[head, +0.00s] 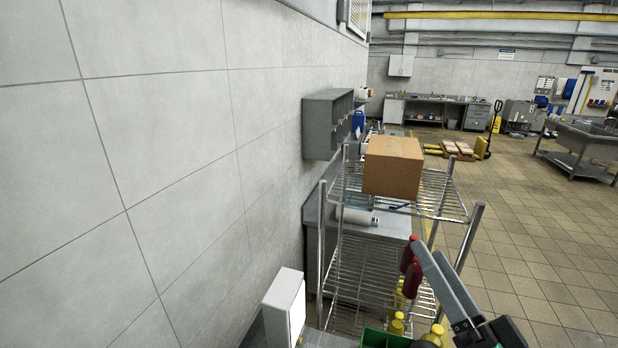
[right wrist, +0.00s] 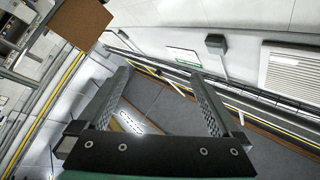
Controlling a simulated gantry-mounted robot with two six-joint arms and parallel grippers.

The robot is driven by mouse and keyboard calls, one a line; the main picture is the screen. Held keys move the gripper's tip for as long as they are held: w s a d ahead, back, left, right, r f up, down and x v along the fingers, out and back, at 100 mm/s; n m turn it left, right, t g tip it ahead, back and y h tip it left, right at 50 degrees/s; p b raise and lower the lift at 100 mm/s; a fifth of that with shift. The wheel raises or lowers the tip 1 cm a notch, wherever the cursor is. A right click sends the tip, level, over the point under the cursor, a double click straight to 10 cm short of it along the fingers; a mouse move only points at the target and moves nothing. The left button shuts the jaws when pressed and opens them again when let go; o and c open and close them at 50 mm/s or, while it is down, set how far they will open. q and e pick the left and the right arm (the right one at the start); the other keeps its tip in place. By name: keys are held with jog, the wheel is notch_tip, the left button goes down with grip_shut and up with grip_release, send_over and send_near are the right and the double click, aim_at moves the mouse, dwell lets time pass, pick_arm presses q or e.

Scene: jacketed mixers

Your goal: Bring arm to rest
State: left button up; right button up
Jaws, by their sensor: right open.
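My right gripper (head: 427,249) shows at the lower right of the head view, in front of the wire shelf rack. In the right wrist view its two fingers (right wrist: 161,74) are spread wide apart with nothing between them. The fingers point toward a wall and ceiling pipes in that view. My left gripper is not in view.
A wire rack (head: 345,262) carries a cardboard box (head: 392,168), which also shows in the wrist view (right wrist: 80,18). Red items (head: 411,270) and yellow bottles (head: 397,324) are near the gripper. A white box (head: 284,305) stands left. Tiled floor (head: 530,255) is open right.

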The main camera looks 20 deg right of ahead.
jog(key=s+a+r+n+t+y+b, duration=0.1)
jog(key=s+a+r+n+t, duration=0.25)
jog(key=r, duration=0.55)
jog(key=s+a+r+n+t+y+b, duration=0.1)
jog(key=s+a+r+n+t+b, duration=0.1)
jog(key=s+a+r+n, duration=0.45)
notch_tip(320, 180, up, 16)
jog(key=w+d+m+p, duration=0.1)
jog(key=w+d+p, duration=0.1)
jog(key=p, duration=1.3)
jog(key=shift+g, duration=0.35)
jog(key=shift+w+r, duration=0.1)
